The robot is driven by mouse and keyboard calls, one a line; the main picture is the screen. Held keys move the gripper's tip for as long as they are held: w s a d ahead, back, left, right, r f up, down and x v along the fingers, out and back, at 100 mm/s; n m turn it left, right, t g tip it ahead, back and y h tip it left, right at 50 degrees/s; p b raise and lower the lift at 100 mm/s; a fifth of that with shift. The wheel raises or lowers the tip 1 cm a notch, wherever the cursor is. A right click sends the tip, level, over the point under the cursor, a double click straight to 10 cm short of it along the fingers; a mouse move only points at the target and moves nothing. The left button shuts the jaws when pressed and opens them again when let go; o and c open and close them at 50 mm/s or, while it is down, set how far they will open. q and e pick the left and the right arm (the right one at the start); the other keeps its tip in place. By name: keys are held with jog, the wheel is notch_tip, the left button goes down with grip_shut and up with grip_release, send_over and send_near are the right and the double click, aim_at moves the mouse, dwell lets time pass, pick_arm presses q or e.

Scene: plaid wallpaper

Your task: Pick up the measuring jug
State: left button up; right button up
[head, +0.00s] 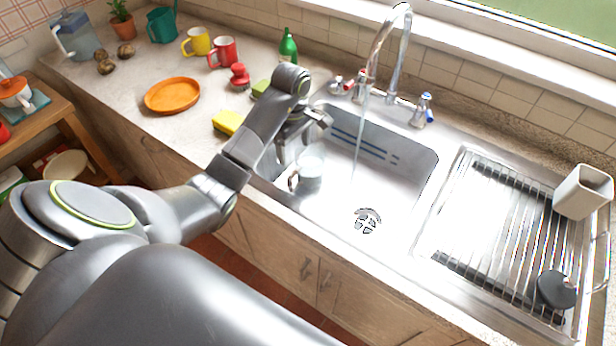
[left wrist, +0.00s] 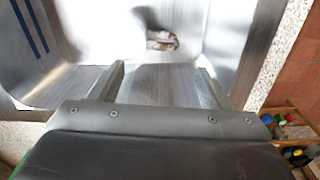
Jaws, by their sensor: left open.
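A clear measuring jug (head: 310,172) with a handle on its left side stands in the left part of the sink basin. Its top is partly covered by my gripper in the head view. My left gripper (head: 302,134) is open over the basin's back left, just above and behind the jug in the picture. In the left wrist view the two fingers of my left gripper (left wrist: 163,88) are apart with nothing held between them. A small brownish shape (left wrist: 162,40) lies beyond them on the metal; I cannot tell whether it is part of the jug. My right gripper is out of view.
Water runs from the tap (head: 398,50) into the sink (head: 340,215). A yellow sponge (head: 228,122) lies by the left rim, near my arm. A drying rack (head: 500,225) fills the right side. A green bottle (head: 288,48) stands behind.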

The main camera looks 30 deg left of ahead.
aim_at(294, 172)
pick_arm(q)
jog(key=shift+s+f+b, duration=0.1)
jog(key=shift+f+b, duration=1.85)
jog(key=shift+f, duration=0.5)
jog(key=f+b, duration=0.2)
jog(key=shift+s+f, duration=0.35)
jog(key=shift+f, duration=0.05)
jog(key=shift+f+p, duration=0.35)
jog(key=shift+f, duration=0.4)
jog(key=shift+w, duration=0.1)
jog(key=c, duration=1.4)
